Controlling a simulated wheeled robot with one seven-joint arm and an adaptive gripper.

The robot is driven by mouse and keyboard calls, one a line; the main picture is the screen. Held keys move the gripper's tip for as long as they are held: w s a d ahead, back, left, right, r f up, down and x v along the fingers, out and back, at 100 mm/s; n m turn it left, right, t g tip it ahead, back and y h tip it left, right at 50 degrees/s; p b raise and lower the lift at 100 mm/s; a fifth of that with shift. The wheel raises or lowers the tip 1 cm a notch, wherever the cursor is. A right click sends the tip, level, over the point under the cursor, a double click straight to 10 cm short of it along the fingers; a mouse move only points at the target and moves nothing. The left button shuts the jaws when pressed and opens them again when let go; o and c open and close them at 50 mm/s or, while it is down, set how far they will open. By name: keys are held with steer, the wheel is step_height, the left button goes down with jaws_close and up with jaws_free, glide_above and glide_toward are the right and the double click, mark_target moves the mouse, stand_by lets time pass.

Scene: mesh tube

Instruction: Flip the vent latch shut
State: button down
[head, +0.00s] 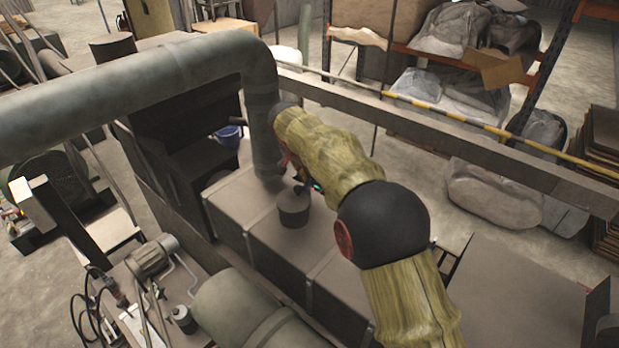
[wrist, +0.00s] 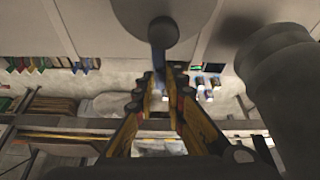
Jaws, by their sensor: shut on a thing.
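The vent latch shows in the wrist view as a dark bluish lever (wrist: 161,42) running from a round grey cap (wrist: 185,14) toward my gripper (wrist: 164,78). The two fingers are closed on the lever's near end, one on each side. In the head view the grey round vent (head: 293,208) stands on top of a long boxy duct. My gripper (head: 303,186) is just behind and to the right of the vent there, largely hidden by my own arm. The lever cannot be made out clearly in the head view.
A thick grey pipe (head: 190,72) bends down to the duct (head: 262,232) close to the vent; its lower part (wrist: 275,75) is right of my gripper in the wrist view. A beam with a yellow-black bar (head: 450,117) crosses behind. Shelves with wrapped bundles (head: 450,32) stand farther back.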

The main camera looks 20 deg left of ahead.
steer(key=shift+m+h, duration=0.3)
steer(key=shift+m, duration=0.3)
steer(key=c, duration=1.8)
jaws_free()
steer(key=shift+c, duration=0.2)
steer(key=v, duration=1.2)
steer(key=shift+f, duration=0.1)
